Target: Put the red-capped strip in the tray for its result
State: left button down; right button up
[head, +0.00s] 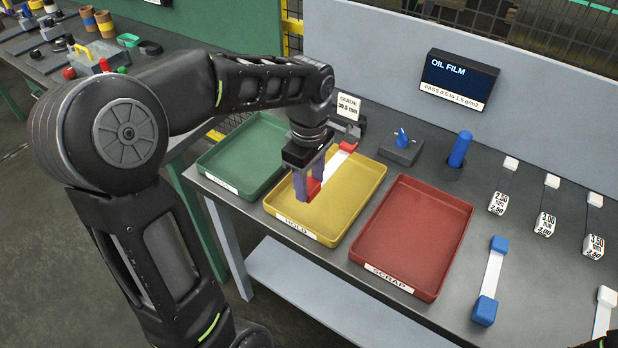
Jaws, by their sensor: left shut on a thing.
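The red-capped strip has a pale steel band (331,167) between two red end caps. My left gripper (309,187) is shut on the near red cap, its purple fingers on either side. The strip is over the yellow tray (361,198), whose front label reads HOLD. The far cap shows near the tray's back edge; I cannot tell whether the strip touches the tray. A green tray (232,153) stands to the left, its label too small to read. A red tray (418,230) labelled SCRAP stands to the right.
A dark display (458,79) reads OIL FILM, PASS 0.5 to 1.5 g/m2. A GUIDE sign (348,107) stands behind the yellow tray. A blue-capped strip (493,273) and a white-capped strip (604,312) lie right of the trays. Labelled gauges (546,224) lie behind them.

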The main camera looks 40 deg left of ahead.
pick_arm(q)
jog(key=shift+f+b, duration=2.6)
jog(key=shift+f, duration=0.95)
jog(key=shift+f, duration=0.3)
jog(key=c, duration=0.7)
grip_release()
jog(key=shift+o, duration=0.2)
jog(key=shift+r+b, duration=0.35)
jog(key=shift+r, duration=3.6)
